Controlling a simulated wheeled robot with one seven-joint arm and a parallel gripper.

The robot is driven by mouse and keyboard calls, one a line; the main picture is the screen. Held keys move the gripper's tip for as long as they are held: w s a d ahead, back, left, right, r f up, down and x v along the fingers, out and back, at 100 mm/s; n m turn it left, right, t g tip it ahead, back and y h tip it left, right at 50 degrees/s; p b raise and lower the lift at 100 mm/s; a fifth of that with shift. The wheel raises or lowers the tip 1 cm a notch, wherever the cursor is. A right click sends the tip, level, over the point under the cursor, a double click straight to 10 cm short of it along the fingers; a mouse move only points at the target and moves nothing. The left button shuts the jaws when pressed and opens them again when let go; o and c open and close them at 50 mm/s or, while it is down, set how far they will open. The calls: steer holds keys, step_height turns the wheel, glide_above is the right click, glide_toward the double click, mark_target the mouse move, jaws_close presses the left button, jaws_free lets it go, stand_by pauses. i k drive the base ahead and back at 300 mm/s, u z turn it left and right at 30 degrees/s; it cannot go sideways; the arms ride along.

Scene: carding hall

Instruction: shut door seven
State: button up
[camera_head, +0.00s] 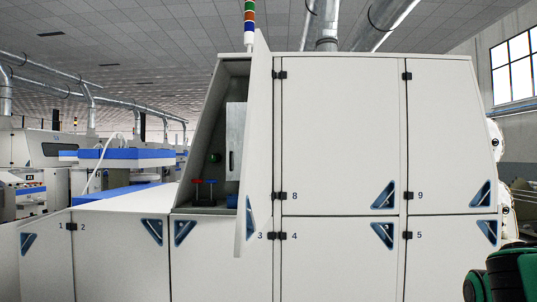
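Door seven (257,120) is the upper left door of the pale grey machine cabinet. It stands wide open, hinged on its right side next to door eight (340,130), and points towards me, seen nearly edge-on. Its number is not visible. Its lower end hangs in front of the top of door three (215,262). The opening (232,120) to its left shows a dark interior with a grey panel and a red and a blue knob. A blue recessed handle (249,217) shows at the door's free edge side. My gripper is not in view.
Doors two (115,265), four (335,270), five (450,265) and nine (445,130) are shut. Door one (45,265) looks angled out towards me. A green and black object (515,275), which I cannot identify, fills the lower right corner. Blue-topped machines stand behind on the left.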

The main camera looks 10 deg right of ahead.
mark_target(256, 197)
steer(key=z, duration=0.05)
steer(key=i, duration=1)
steer(key=u, duration=0.05)
